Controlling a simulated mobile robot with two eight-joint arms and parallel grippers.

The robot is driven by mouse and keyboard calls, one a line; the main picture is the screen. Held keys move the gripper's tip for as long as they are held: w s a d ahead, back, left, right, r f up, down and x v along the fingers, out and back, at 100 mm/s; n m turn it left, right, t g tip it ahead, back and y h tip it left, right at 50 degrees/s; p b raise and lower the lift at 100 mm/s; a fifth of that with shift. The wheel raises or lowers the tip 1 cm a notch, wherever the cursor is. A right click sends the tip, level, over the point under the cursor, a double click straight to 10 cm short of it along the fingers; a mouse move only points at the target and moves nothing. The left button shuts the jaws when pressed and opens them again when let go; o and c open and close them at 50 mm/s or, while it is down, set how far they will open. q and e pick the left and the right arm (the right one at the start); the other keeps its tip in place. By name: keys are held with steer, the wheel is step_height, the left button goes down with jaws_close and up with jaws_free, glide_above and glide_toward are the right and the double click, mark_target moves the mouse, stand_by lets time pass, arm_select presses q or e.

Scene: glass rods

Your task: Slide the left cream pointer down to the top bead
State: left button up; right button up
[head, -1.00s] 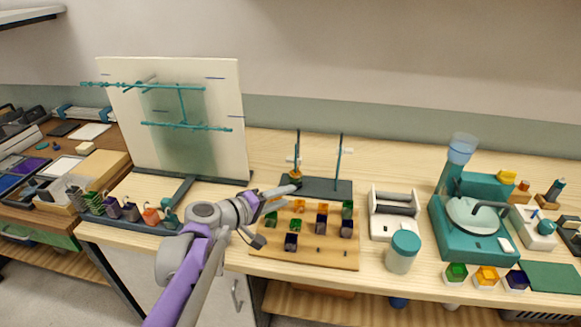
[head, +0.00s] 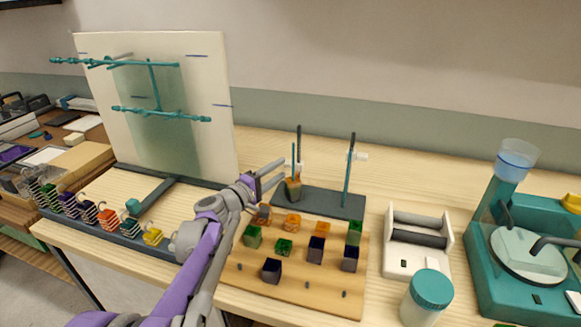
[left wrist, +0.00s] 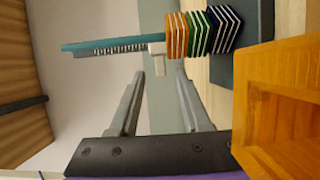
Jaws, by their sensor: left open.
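The left cream pointer (head: 289,163) sits on the left teal rod (head: 293,155), above a short bead stack (head: 293,188). In the left wrist view the pointer (left wrist: 157,58) lies beside the orange top bead (left wrist: 175,36), with green and dark blue beads beyond it; I cannot tell whether pointer and bead touch. My left gripper (head: 278,172) is open just left of the rod. In the wrist view its two fingers (left wrist: 160,73) stand apart, with the pointer's tab near the space between their tips. My right gripper is not in view.
A second rod (head: 349,170) with its own cream pointer (head: 359,155) stands on the same dark base (head: 325,203). The wooden peg board (head: 225,275) with several coloured cubes lies in front. An orange hollow block (left wrist: 270,100) is close to my wrist camera.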

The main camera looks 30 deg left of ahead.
mark_target(286, 166)
arm_select(q)
steer(key=w, duration=0.5)
steer(key=shift+d+b, duration=0.3)
steer(key=shift+d, duration=0.1)
steer(key=shift+c, duration=0.3)
steer(key=shift+s, duration=0.1)
jaws_close()
stand_by(0.5)
